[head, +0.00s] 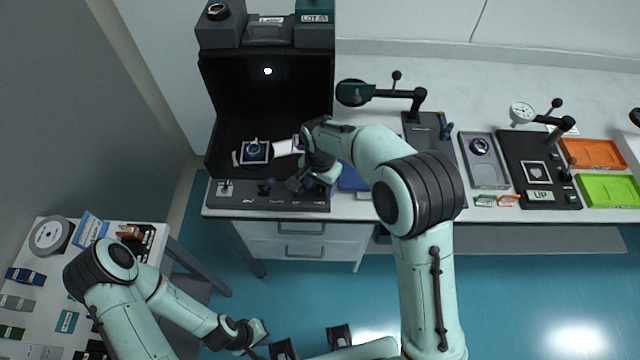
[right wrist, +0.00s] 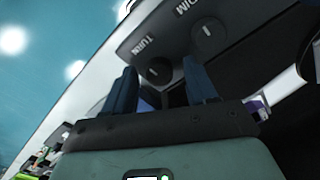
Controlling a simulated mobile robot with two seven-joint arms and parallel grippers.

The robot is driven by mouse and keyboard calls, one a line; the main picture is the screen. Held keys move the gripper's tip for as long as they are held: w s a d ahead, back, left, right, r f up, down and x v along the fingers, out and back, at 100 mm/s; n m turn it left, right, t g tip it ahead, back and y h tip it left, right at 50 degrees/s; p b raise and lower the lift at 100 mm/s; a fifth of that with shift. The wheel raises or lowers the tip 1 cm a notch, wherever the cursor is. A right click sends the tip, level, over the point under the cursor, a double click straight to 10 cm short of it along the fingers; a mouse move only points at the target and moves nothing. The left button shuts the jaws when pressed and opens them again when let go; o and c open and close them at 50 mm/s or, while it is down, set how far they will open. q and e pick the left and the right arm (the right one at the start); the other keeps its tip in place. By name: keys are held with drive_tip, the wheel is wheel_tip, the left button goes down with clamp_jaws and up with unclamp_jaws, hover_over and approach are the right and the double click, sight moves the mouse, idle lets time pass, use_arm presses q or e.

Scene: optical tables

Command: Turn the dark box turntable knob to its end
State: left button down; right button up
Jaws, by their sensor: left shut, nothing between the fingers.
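The dark box (head: 265,110) stands open at the front on the table, with a row of controls along its front panel (head: 250,200). Inside it, a small item sits on a white-edged square platform (head: 254,152). My right gripper (head: 304,184) is at the right part of this panel. In the right wrist view, its fingers (right wrist: 160,85) are open, and the dark round knob labelled TURN (right wrist: 159,70) shows between and beyond their tips. I cannot tell whether they touch it. Another knob, labelled DIM (right wrist: 208,35), is beside it. My left gripper (head: 256,335) is low over the floor, shut and empty.
To the right on the bench are a grey tray (head: 480,150), a dark fixture with a dial gauge (head: 522,112), and orange (head: 594,153) and green (head: 608,190) trays. A side table (head: 60,290) with small parts stands at left. Blue floor lies between.

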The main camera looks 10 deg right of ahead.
sight(320, 188)
use_arm(q)
drive_tip(key=shift+w+r+p, duration=0.5)
drive_tip(key=shift+r+p, duration=0.15)
drive_tip(key=shift+r, duration=0.15)
use_arm(e)
wheel_tip(320, 188, up, 13)
drive_tip(key=shift+r, duration=0.2)
use_arm(q)
drive_tip(key=shift+s, duration=0.1)
use_arm(e)
drive_tip(key=shift+s, duration=0.1)
